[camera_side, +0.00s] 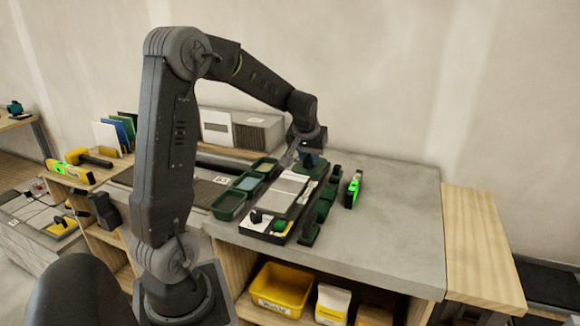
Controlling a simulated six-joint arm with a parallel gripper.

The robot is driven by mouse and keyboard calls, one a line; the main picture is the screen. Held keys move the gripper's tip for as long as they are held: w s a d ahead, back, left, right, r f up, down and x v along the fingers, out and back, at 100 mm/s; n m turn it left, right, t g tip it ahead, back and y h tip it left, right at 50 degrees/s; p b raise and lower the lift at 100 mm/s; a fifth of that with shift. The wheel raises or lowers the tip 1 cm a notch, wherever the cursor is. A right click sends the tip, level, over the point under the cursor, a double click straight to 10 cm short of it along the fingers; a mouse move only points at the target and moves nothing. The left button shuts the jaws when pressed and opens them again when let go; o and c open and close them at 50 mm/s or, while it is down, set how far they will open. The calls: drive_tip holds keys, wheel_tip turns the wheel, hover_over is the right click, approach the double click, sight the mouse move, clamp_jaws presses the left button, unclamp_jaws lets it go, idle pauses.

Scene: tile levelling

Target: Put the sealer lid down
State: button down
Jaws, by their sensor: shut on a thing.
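My gripper (306,146) is at the far end of the work area, pointing down over the grey worktop. It is shut on a small dark blue-grey thing (311,158), which I take to be the sealer lid. The held thing is just above or touching the far end of the tile board (290,188); I cannot tell which. The fingertips are small and partly hidden by the wrist.
Green trays (229,205) stand left of the board. Dark green blocks (322,211) line its right side. A green-and-black level (354,189) stands further right. The worktop (400,215) is clear at the right. A yellow bin (281,288) sits below.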

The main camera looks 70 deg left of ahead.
sight(267, 166)
drive_tip(key=w+a+r, duration=0.2)
drive_tip(key=w+a, duration=0.1)
drive_tip(key=a, duration=0.4)
drive_tip(key=w+a+r, duration=0.2)
drive_tip(key=a, duration=0.6)
drive_tip(key=s+a+r, duration=0.2)
drive_tip(key=s+a, duration=0.1)
drive_tip(key=a, duration=1.2)
wheel_tip(267, 166, down, 18)
drive_tip(key=shift+f, duration=0.15)
drive_tip(key=shift+f, duration=0.15)
drive_tip(key=c, duration=1)
unclamp_jaws()
